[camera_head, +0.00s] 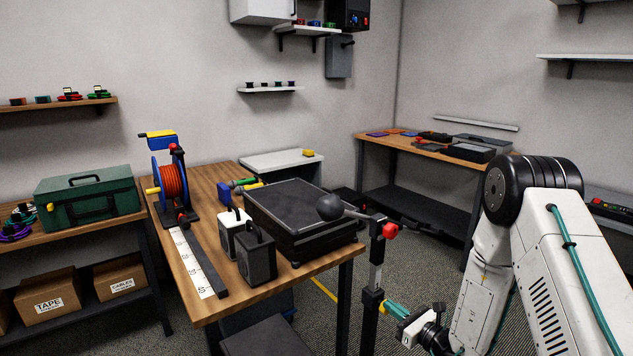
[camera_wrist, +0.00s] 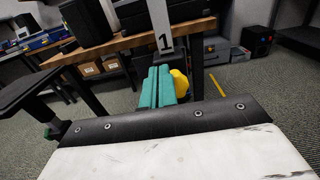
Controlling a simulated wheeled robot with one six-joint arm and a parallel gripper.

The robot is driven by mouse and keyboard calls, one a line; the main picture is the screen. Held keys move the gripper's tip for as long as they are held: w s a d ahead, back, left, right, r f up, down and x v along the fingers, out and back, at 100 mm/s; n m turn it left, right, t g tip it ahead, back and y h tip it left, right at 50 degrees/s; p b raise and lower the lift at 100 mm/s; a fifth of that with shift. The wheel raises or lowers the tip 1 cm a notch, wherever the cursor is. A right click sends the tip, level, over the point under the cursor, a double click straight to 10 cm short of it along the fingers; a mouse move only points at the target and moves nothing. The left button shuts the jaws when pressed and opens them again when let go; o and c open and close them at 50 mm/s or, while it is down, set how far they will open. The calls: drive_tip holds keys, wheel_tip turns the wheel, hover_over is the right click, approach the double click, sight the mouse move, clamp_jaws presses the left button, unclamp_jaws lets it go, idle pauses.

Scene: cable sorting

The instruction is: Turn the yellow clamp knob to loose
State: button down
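The yellow clamp knob (camera_head: 382,308) sits low on a dark upright post, below a red knob. In the wrist view the yellow knob (camera_wrist: 180,84) shows just right of the fingertips and is partly hidden by the right finger. My gripper (camera_head: 391,306) has teal fingers pointing at the post, with their tips close to the yellow knob. In the wrist view the gripper's fingers (camera_wrist: 158,72) lie side by side with only a thin line between them, and nothing shows held. I cannot tell whether they touch the knob.
The post (camera_head: 372,310) stands at the right front of a wooden workbench (camera_head: 200,300). The bench carries a cable reel (camera_head: 173,182), a dark tray (camera_head: 300,195) and a ruler strip (camera_head: 195,265). A white plate marked 1 (camera_wrist: 162,25) is above the fingertips.

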drive_tip(key=shift+s+a, duration=0.1)
idle(0.4)
drive_tip(key=v, duration=0.6)
drive_tip(key=shift+r, duration=0.3)
drive_tip(key=shift+a, duration=0.1)
drive_tip(key=w+a, duration=0.1)
drive_tip(key=w, duration=0.5)
drive_tip(key=shift+w+f, duration=0.25)
drive_tip(key=shift+w, duration=0.05)
idle(0.3)
drive_tip(key=shift+a+f, duration=0.1)
drive_tip(key=shift+f, duration=0.05)
idle(0.5)
